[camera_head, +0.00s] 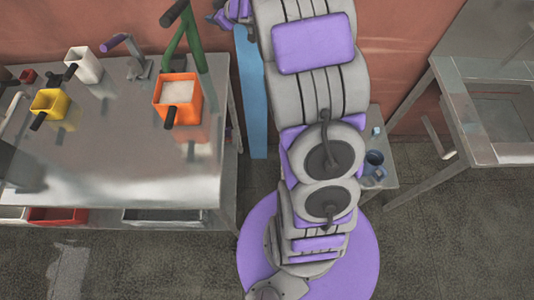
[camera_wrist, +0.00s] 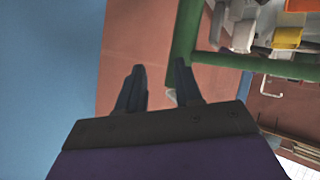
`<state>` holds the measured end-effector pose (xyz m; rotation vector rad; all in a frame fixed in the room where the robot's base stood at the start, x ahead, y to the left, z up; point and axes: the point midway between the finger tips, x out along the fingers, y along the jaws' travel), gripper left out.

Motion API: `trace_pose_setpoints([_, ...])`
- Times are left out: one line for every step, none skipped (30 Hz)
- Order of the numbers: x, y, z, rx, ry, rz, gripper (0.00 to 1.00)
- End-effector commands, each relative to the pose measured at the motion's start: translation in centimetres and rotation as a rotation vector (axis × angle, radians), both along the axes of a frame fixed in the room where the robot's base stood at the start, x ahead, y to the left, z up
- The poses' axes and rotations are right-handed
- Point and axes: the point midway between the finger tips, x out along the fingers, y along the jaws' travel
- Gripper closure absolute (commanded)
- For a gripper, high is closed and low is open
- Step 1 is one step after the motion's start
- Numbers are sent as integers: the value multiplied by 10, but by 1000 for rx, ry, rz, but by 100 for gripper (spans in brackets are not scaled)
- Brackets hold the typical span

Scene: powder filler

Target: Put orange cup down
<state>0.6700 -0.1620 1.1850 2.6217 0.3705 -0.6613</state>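The orange cup (camera_head: 178,100) stands upright on the metal table (camera_head: 110,170), near its right end. It holds white powder, and its dark handle points toward the front. My gripper (camera_wrist: 159,66) is open in the wrist view, with its two dark fingers apart and nothing between them. In the head view my arm reaches up past the top edge, and the fingers are not clearly seen there. My gripper is apart from the cup.
A yellow cup (camera_head: 49,103) and a white cup (camera_head: 85,65) stand left on the table. A green post (camera_head: 193,55) rises behind the orange cup. A blue post (camera_head: 250,95) stands right of the table. A small side table holds a blue mug (camera_head: 374,162).

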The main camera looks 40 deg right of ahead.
Motion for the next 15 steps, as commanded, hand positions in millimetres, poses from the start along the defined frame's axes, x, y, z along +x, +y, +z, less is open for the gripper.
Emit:
trace_pose_setpoints([-4,-4,15,-30,-4,-58,65])
trace_pose_setpoints([-8,-10,22,-50,0,-100,65])
trace_pose_setpoints([-14,-16,29,-69,8,-151,65])
trace_pose_setpoints([-20,-20,33,-82,19,-192,65])
trace_pose_setpoints([-27,-24,39,-94,28,-230,65])
trace_pose_setpoints([-37,-27,44,-109,44,-278,65])
trace_pose_setpoints([-45,-30,47,-119,60,-316,65])
trace_pose_setpoints([-54,-31,51,-126,74,-349,65])
trace_pose_setpoints([-67,-34,56,-134,96,-397,65])
trace_pose_setpoints([-77,-34,58,-137,116,-428,65])
trace_pose_setpoints([-88,-34,58,-141,141,-460,65])
trace_pose_setpoints([-104,-34,60,-142,172,-500,65])
trace_pose_setpoints([-116,-32,60,-143,198,-526,65])
trace_pose_setpoints([-129,-30,59,-141,228,-554,65])
trace_pose_setpoints([-146,-27,59,-138,264,-584,65])
